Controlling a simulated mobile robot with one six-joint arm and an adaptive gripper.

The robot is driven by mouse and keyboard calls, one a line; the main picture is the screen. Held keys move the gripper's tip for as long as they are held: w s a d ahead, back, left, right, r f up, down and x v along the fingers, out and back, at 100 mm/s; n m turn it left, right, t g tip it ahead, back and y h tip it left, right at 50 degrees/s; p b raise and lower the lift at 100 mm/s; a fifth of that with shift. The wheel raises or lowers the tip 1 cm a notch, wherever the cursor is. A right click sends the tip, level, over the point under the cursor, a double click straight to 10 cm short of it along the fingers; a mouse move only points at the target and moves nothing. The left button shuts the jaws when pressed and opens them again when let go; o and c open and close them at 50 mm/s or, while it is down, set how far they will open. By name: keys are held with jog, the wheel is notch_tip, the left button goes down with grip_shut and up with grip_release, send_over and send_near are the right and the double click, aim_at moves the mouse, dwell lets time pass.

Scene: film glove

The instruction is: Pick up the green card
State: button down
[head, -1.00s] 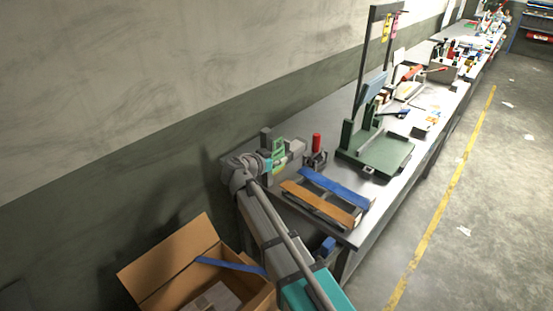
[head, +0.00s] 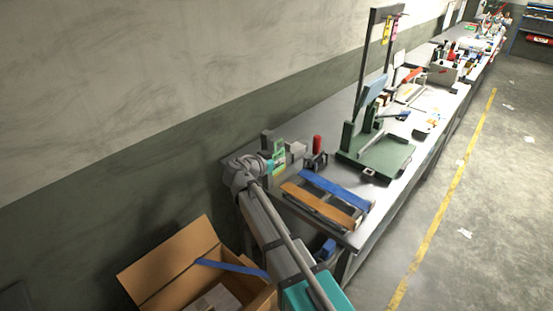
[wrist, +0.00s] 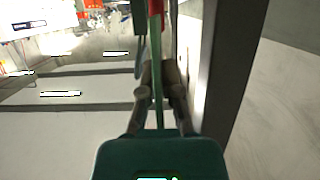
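The green card (head: 279,150) stands upright at the near end of the workbench in the head view, beside a grey block. In the wrist view the card (wrist: 158,112) shows nearly edge-on as a thin green strip running between my two fingers. My gripper (wrist: 158,70) has its fingers close together on both sides of the strip and appears shut on it. In the head view my gripper (head: 272,163) is at the card, with its fingers partly hidden. Whether the card touches the bench cannot be told.
A red-handled tool (head: 317,145) stands just right of the card. A rack with an orange strip (head: 318,206) and a blue strip (head: 336,188) lies in front. A green stand (head: 378,155) is farther along. An open cardboard box (head: 170,262) is at lower left.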

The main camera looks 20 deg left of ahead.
jog(key=shift+r, duration=0.2)
dwell(0.3)
jog(key=shift+r+p, duration=0.7)
jog(key=shift+p, duration=0.15)
jog(key=s+d, duration=0.3)
jog(key=d, duration=0.5)
jog(key=s+d, duration=0.4)
jog(key=d, duration=0.4)
jog(key=shift+d+f, duration=0.15)
jog(key=shift+d, duration=0.15)
